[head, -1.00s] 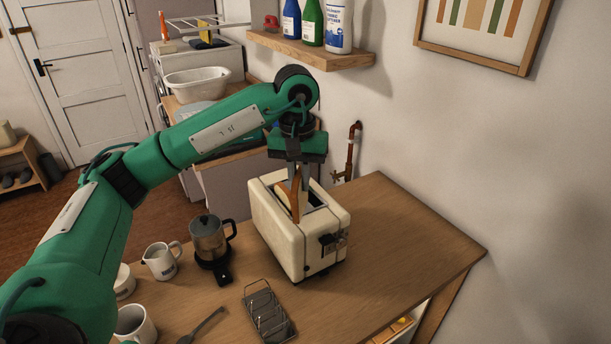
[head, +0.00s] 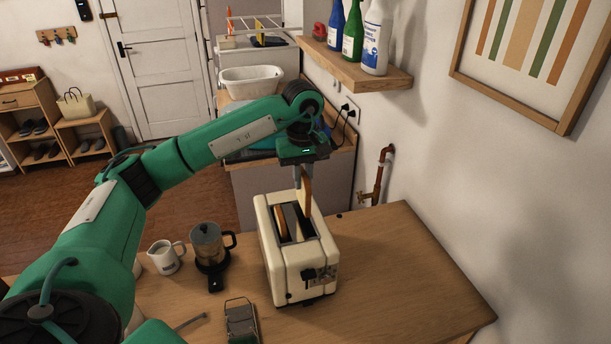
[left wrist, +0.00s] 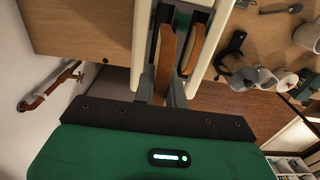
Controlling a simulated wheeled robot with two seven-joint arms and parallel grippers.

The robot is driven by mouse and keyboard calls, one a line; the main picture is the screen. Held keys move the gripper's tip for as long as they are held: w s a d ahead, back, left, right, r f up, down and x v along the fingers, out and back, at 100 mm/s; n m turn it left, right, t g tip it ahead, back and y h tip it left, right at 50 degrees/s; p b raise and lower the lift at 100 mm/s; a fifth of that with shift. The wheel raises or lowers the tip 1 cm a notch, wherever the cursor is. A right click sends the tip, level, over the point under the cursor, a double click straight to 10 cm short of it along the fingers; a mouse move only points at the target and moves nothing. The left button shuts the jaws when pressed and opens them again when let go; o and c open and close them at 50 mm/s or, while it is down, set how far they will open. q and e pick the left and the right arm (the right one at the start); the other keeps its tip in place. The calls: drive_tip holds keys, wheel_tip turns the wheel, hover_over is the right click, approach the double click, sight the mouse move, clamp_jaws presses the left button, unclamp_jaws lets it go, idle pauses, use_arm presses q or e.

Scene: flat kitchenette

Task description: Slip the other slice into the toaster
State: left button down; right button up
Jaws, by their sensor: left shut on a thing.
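The cream toaster (head: 318,258) stands on the wooden counter with two slots on top. One slice (head: 281,222) sits in its left slot; it also shows in the left wrist view (left wrist: 194,48). My left gripper (head: 304,182) points down over the toaster's far end, shut on the other slice (head: 306,198). That slice stands upright, in line with the right slot. In the left wrist view the held slice (left wrist: 165,58) lies between the fingers, along the slot. I cannot tell whether its lower edge is inside. My right gripper is not in view.
A metal toast rack (head: 240,322), a glass coffee pot (head: 207,245) and a white jug (head: 165,258) stand left of the toaster. A copper pipe (head: 380,175) runs up the wall behind. A shelf (head: 360,68) with bottles hangs above. The counter's right side is clear.

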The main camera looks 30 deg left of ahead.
sight(304, 200)
use_arm(q)
drive_tip(key=shift+f, duration=0.65)
wheel_tip(304, 200, down, 2)
drive_tip(key=shift+f+b, duration=0.1)
drive_tip(key=shift+b, duration=0.55)
drive_tip(key=shift+f, duration=0.35)
drive_tip(key=shift+f+b, duration=1.65)
drive_tip(key=shift+b, duration=0.05)
drive_tip(key=c, duration=1.4)
unclamp_jaws()
drive_tip(key=shift+o, duration=0.2)
drive_tip(key=shift+r, duration=0.15)
